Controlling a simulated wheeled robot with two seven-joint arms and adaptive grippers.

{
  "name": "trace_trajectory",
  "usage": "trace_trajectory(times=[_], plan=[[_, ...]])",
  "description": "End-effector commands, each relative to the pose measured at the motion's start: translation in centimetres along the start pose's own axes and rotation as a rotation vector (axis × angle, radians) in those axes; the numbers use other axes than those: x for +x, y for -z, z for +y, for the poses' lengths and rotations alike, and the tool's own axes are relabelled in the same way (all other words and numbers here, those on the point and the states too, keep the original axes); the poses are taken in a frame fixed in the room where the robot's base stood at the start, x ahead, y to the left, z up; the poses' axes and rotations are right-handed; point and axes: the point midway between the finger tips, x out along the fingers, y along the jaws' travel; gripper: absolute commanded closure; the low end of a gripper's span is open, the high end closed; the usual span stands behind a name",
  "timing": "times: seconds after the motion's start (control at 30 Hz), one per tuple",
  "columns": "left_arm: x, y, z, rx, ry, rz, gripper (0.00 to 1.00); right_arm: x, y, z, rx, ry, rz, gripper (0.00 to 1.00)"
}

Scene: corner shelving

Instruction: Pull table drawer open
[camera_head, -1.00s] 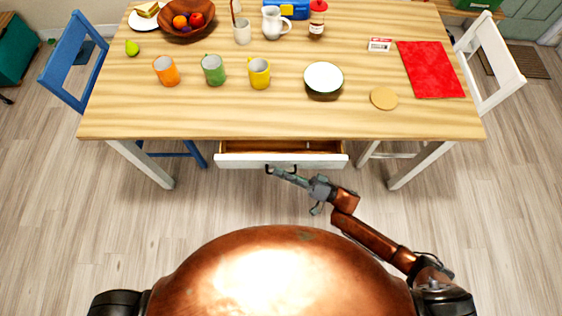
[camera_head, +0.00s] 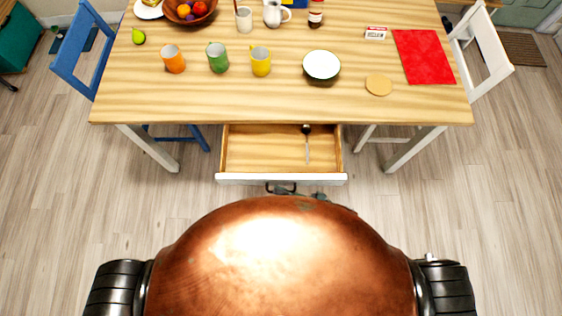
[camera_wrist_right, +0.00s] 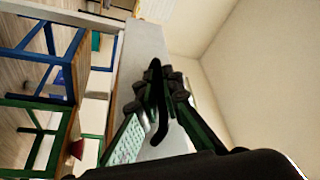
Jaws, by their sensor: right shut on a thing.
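The table drawer (camera_head: 260,150) is pulled out from under the wooden table (camera_head: 285,100), its wooden inside showing. Its white front (camera_head: 240,179) faces me. A dark handle (camera_head: 269,187) sits on that front. My right gripper (camera_head: 285,190) is at the handle, mostly hidden behind my copper body in the head view. In the right wrist view, my right gripper (camera_wrist_right: 165,95) is shut on the dark handle (camera_wrist_right: 156,100), against the pale drawer front (camera_wrist_right: 140,50). My left gripper is in neither view.
A dark-headed spoon or ladle (camera_head: 307,143) lies in the drawer. Orange (camera_head: 173,60), green (camera_head: 217,59) and yellow (camera_head: 260,62) mugs and a bowl (camera_head: 321,67) stand on the table. A blue chair (camera_head: 85,45) and a white chair (camera_head: 485,50) flank it.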

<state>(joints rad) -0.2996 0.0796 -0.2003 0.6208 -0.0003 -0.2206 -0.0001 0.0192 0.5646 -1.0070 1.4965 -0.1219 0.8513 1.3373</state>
Motion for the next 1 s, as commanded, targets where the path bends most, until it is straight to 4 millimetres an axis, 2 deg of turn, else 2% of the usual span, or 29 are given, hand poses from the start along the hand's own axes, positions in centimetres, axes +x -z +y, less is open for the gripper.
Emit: trace_trajectory(times=[0.37,0.4,0.5,0.77,0.87,1.0], plan=[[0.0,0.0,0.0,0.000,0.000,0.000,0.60,-0.2,-0.2,0.1,0.001,-0.003,0.000,1.00],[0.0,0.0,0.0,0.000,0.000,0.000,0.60,-0.2,-0.2,0.1,0.001,-0.003,0.000,0.92],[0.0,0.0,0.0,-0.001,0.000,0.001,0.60,-0.2,-0.2,0.0,0.001,-0.003,0.000,0.86],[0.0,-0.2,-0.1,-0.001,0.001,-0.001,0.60,-0.1,-0.1,0.0,0.001,-0.001,0.000,0.86],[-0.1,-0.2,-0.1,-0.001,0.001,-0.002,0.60,-0.7,-0.1,0.0,0.001,-0.002,0.000,0.86],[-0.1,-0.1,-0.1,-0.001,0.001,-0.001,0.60,-2.7,-0.1,0.1,0.002,-0.005,-0.001,0.86]])
